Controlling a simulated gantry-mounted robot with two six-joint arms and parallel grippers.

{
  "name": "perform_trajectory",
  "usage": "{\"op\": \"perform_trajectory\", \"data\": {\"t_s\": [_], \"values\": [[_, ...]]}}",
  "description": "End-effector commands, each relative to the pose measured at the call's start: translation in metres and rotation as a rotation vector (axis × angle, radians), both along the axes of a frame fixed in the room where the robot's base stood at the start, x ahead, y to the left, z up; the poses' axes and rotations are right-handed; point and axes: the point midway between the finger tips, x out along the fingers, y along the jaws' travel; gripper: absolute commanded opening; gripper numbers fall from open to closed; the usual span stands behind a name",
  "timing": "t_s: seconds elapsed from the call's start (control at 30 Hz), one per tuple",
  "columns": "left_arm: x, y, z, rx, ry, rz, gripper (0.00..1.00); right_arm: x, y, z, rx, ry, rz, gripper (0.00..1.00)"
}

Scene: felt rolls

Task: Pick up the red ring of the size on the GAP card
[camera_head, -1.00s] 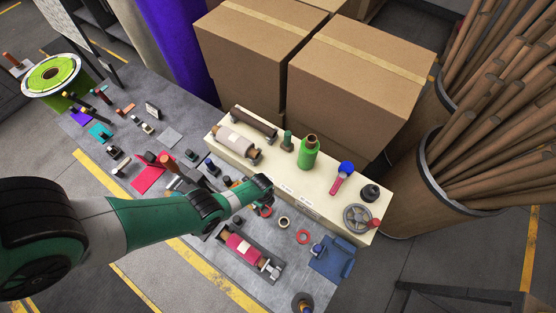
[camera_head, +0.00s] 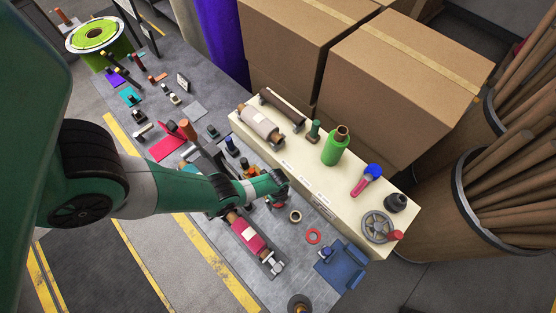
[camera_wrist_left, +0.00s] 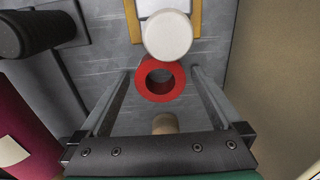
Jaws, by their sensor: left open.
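A red ring (camera_wrist_left: 144,84) lies flat on the grey table between the fingers of my left gripper (camera_wrist_left: 160,74) in the left wrist view. The fingers are open, one on each side, with gaps to the ring. In the head view this gripper (camera_head: 281,190) is over the table beside the cream shelf, partly hiding a red ring (camera_head: 275,204). Another red ring (camera_head: 314,236) lies to the right, past a cream ring (camera_head: 295,216). A small white card (camera_head: 323,207) is on the shelf's front; its writing is too small to read. My right gripper is out of view.
A pale round disc (camera_wrist_left: 167,35) and a tan roll end (camera_wrist_left: 165,124) are close to the ring. A pink roll (camera_head: 246,233) lies on a stand at the front. The cream shelf (camera_head: 300,172) borders the work area, bearing a green roll (camera_head: 334,149) and a handwheel (camera_head: 377,226).

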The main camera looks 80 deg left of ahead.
Motion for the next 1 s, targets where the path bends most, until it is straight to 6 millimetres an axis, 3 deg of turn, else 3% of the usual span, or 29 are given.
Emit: {"op": "perform_trajectory", "data": {"t_s": [0.13,0.67,1.0], "values": [[0.0002,0.0001,0.0023,0.0,0.0,0.0,0.98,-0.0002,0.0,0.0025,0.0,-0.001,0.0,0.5],[0.0003,0.0001,0.0023,0.0,0.0,0.0,0.03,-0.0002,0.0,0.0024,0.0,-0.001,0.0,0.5],[0.0004,0.0,0.005,0.001,-0.001,0.0,0.0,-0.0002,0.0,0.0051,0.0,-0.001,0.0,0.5]]}}
